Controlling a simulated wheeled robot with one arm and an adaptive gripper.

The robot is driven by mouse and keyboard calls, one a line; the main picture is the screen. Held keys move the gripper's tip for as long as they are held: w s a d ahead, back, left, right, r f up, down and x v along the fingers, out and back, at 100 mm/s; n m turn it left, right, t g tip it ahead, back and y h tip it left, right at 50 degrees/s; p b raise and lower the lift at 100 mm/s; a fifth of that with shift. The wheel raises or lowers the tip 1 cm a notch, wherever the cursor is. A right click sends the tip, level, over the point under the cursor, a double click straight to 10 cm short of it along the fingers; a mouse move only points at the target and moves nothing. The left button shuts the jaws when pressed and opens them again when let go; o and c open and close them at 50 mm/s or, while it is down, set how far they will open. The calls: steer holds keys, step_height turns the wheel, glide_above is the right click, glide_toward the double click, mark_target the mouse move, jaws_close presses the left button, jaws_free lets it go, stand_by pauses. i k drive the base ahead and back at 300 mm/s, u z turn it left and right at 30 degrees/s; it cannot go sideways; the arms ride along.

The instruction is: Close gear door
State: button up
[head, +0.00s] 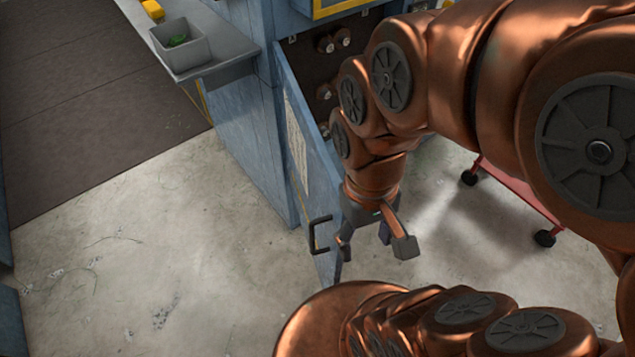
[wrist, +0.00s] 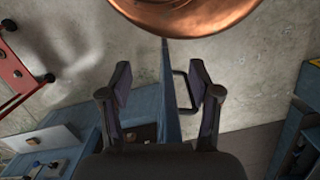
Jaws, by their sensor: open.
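The gear door (head: 298,150) is a blue panel with a paper sheet on its outer face. It stands swung open from the blue cabinet (head: 265,150), whose dark inside shows gear-like parts (head: 336,41). A black handle (head: 318,235) is on the door's outer face near its free edge. My gripper (head: 375,243) is open and empty beside that free edge. In the wrist view the door (wrist: 169,110) appears edge-on between my two spread fingers (wrist: 161,80), with the handle (wrist: 181,92) partly behind the right finger. Whether a finger touches the door cannot be told.
A red cart (head: 515,190) with black wheels stands right of my gripper. A grey bin (head: 180,50) with something green sits on a grey counter (head: 225,65) at the upper left. Concrete floor (head: 170,250) left of the door is clear.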

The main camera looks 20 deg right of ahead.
mark_target(315, 180)
steer(key=u, duration=0.5)
steer(key=k, duration=1.25)
steer(key=u, duration=0.65)
steer(key=i, duration=0.95)
steer(key=u, duration=0.45)
